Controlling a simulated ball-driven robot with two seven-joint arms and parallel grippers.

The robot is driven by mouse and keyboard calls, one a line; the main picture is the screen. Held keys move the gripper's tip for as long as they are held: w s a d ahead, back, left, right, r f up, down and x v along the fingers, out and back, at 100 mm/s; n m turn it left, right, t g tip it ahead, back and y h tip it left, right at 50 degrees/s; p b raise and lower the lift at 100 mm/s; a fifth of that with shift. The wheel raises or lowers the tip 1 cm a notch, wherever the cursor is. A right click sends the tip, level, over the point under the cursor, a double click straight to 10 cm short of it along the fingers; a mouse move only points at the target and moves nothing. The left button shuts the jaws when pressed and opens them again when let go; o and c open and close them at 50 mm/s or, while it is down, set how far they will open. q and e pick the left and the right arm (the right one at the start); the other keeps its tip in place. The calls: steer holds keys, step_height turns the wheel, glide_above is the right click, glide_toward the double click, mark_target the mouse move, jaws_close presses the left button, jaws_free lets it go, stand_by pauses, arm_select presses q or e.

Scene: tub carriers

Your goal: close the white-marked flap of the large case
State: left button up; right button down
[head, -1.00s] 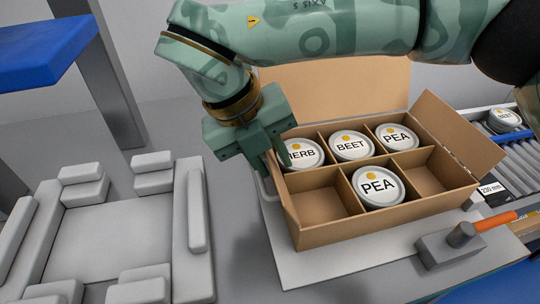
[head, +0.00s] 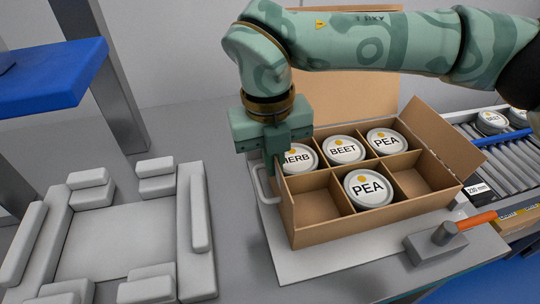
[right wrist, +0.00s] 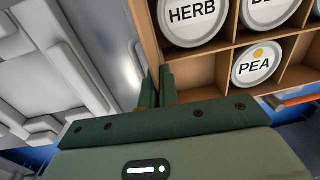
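The large case (head: 345,231) is an open brown carton with dividers, holding tubs labelled HERB (head: 301,158), BEET (head: 343,150) and PEA (head: 368,188), plus another PEA tub. Its back flap (head: 350,95) and right flap (head: 437,140) stand up. I cannot make out a white mark on any flap. My right gripper (head: 272,172) points down at the case's left edge, beside the HERB tub. In the right wrist view its fingers (right wrist: 158,90) are close together at the left cardboard edge (right wrist: 146,40); contact is unclear. My left gripper is out of view.
A grey padded fixture (head: 115,235) lies to the left. A grey wire handle (head: 262,186) is beside the case's left wall. A mallet (head: 437,243) with an orange handle lies at the front right. A roller conveyor (head: 505,160) runs along the right.

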steer(key=shift+d+r+y+p, duration=0.15)
steer(key=shift+d+y+p, duration=0.15)
steer(key=shift+y, duration=0.4)
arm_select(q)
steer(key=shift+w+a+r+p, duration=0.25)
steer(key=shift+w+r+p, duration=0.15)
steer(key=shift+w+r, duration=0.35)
arm_select(e)
steer(key=shift+w+d+g+y, duration=0.1)
steer(key=shift+d+g+y, duration=0.1)
steer(key=shift+y, duration=0.3)
steer(key=shift+d+g+y, duration=0.1)
steer(key=shift+g+y, duration=0.1)
steer(key=shift+y, duration=0.3)
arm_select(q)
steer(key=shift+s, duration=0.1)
arm_select(e)
steer(key=c, duration=1.6)
jaws_free()
steer(key=shift+c, duration=0.2)
steer(key=shift+f, duration=0.2)
